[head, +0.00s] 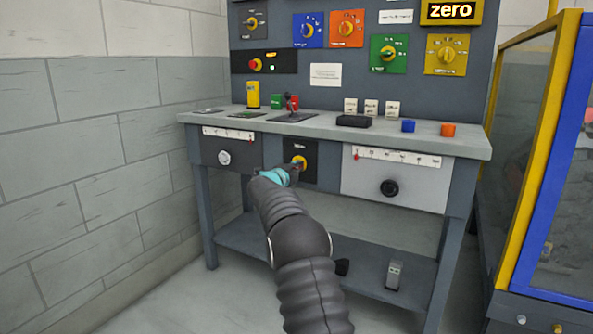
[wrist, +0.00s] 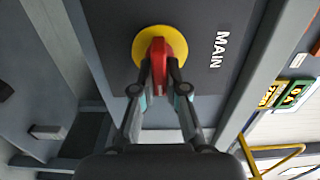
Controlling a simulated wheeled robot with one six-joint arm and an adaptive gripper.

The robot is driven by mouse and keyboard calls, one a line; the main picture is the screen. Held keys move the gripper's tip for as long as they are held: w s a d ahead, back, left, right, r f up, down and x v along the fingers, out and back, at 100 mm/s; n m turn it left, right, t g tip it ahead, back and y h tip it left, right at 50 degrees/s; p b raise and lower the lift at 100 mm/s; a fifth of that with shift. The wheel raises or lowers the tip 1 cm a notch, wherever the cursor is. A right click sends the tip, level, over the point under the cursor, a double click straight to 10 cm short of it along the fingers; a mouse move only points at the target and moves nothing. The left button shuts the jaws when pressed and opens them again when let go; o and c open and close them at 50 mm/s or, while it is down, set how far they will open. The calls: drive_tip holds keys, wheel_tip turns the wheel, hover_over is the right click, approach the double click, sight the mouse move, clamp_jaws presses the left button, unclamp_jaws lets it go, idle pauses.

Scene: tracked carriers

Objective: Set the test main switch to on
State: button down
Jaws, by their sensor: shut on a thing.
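The main switch is a yellow disc (wrist: 138,40) with a red handle (wrist: 157,50) on a dark panel (wrist: 200,25) marked MAIN. In the head view the yellow switch (head: 299,161) sits at the front of the bench, between two drawer-like panels. My gripper (wrist: 159,76) is shut on the red handle, one finger on each side. In the head view my gripper (head: 291,173) reaches the switch from below and hides part of it. I cannot read any on or off marks.
A black knob (head: 389,188) is to the right of the switch, a pale knob (head: 224,157) to the left. A yellow-framed enclosure (head: 523,150) stands right.

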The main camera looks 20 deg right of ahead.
drive_tip(key=shift+s+d+f, duration=0.1)
drive_tip(key=shift+d, duration=0.05)
drive_tip(key=c, duration=1.2)
unclamp_jaws()
drive_tip(key=shift+a, duration=0.3)
drive_tip(key=v, duration=1.1)
drive_tip(key=shift+s+a, duration=0.2)
drive_tip(key=shift+s, duration=0.15)
